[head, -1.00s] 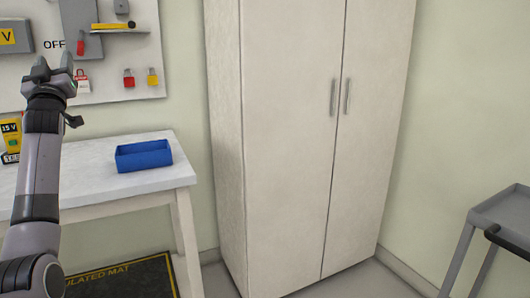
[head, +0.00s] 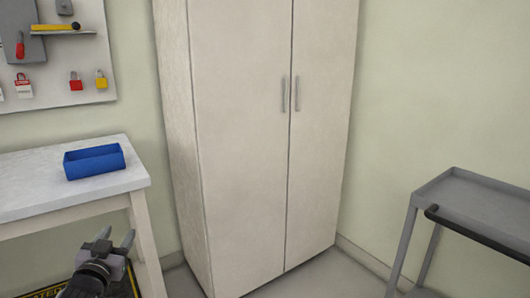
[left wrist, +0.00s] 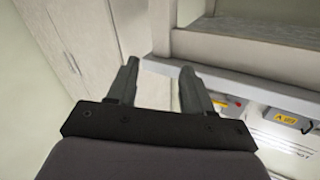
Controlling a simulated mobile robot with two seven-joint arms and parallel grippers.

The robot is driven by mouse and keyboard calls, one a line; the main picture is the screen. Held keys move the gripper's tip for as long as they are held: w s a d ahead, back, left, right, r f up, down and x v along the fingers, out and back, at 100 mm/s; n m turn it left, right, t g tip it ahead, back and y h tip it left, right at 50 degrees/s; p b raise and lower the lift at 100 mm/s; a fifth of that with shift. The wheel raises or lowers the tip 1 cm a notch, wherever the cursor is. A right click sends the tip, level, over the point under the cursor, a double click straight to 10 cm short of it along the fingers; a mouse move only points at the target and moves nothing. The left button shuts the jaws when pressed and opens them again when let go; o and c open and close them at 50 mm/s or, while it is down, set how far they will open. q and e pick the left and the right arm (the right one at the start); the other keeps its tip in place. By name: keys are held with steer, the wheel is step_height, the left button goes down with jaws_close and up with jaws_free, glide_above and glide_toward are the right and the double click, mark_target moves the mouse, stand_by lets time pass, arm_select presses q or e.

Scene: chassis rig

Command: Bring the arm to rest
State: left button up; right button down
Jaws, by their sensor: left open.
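My left gripper (head: 117,240) is low at the bottom left of the head view, in front of the white table and below its top. Its two fingers are apart, with nothing between them. In the left wrist view the same open gripper (left wrist: 156,80) shows two dark, spread fingers with nothing held. My right gripper is in neither view.
A white table (head: 40,203) at the left bears a blue bin (head: 95,162). A board (head: 60,90) with padlocks hangs above it. A tall pale cabinet (head: 245,130) stands shut in the middle. A grey cart (head: 470,200) stands at the right. Floor shows between cabinet and cart.

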arm_select(q)
steer(key=s+d+f+m+g+h, duration=0.2)
steer(key=s+d+f+g+h, duration=0.2)
steer(key=s+d+f, duration=1)
steer(key=s+d+f+g+h, duration=0.15)
steer(key=s+d+f, duration=0.25)
steer(key=s, duration=0.4)
steer(key=s+d+f+g+h, duration=0.1)
steer(key=s+d+f+g, duration=0.2)
steer(key=s, duration=0.4)
step_height(320, 180, up, 15)
steer(key=a+y+p, duration=0.1)
steer(key=p, duration=1.8)
steer(key=shift+s+a+r+t, duration=0.2)
steer(key=shift+s+a+t, duration=0.2)
steer(key=shift+s+t, duration=0.05)
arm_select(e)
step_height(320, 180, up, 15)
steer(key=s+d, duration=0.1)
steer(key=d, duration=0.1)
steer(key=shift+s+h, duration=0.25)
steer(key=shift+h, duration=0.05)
